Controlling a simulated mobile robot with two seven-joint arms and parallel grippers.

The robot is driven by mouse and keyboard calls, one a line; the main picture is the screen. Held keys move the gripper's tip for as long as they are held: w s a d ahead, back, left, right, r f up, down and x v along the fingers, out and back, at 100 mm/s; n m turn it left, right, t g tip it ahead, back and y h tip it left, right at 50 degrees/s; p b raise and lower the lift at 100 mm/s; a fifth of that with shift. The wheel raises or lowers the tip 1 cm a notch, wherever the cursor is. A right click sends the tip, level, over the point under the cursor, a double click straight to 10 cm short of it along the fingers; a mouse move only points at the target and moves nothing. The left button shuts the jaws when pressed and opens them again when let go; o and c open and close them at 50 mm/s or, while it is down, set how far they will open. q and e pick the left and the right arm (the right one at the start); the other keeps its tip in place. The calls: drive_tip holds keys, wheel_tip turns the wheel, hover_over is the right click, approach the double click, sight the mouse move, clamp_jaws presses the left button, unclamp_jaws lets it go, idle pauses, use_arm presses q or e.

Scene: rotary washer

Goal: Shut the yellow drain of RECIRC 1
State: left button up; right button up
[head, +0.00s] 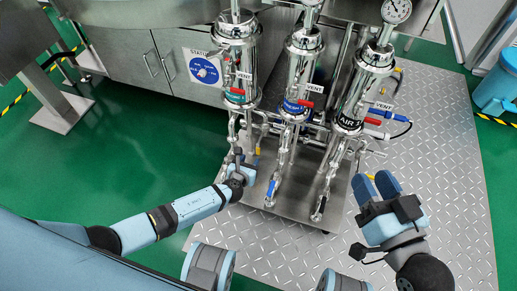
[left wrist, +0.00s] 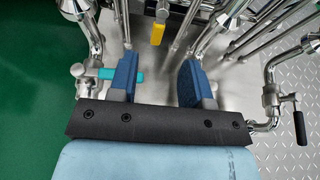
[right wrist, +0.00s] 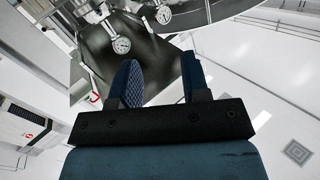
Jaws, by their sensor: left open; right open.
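Three upright steel housings stand on a skid; the right one (head: 366,85) reads AIR 1. The middle housing (head: 302,70) has a blue band and the left one (head: 237,60) a green band, both too small to read surely. A yellow handle (head: 257,150) shows low between the left and middle housings. In the left wrist view a yellow handle (left wrist: 157,33) hangs beyond my left gripper (left wrist: 157,72), in line with the gap between its fingers. The left gripper is open, its left finger beside a teal handle (left wrist: 136,76). My right gripper (head: 375,184) is open and empty.
Red vent handles (head: 307,104) and blue handles (head: 269,194) sit on the piping. Steel pipes crowd both sides of my left gripper. A steel cabinet (head: 140,55) stands behind left. Checkered plate (head: 440,150) at right is clear.

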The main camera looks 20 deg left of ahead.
sight(258, 148)
use_arm(q)
drive_tip(key=b+x, duration=0.1)
drive_tip(key=x, duration=0.1)
drive_tip(key=b+x, duration=0.1)
drive_tip(key=x, duration=0.1)
drive_tip(key=b+x, duration=0.1)
drive_tip(key=x, duration=0.1)
drive_tip(key=shift+f, duration=0.35)
drive_tip(key=b+x, duration=0.1)
drive_tip(key=x, duration=0.2)
drive_tip(key=shift+w+b, duration=0.35)
drive_tip(key=shift+b, duration=0.05)
drive_tip(key=shift+w+d+f, duration=0.1)
drive_tip(key=shift+w, duration=0.35)
use_arm(e)
drive_tip(key=w+f+n, duration=0.1)
drive_tip(key=w+d+f+n, duration=0.1)
drive_tip(key=shift+f+n+y, duration=0.1)
drive_tip(key=shift+n+y, duration=0.2)
drive_tip(key=shift+n, duration=0.1)
use_arm(q)
clamp_jaws()
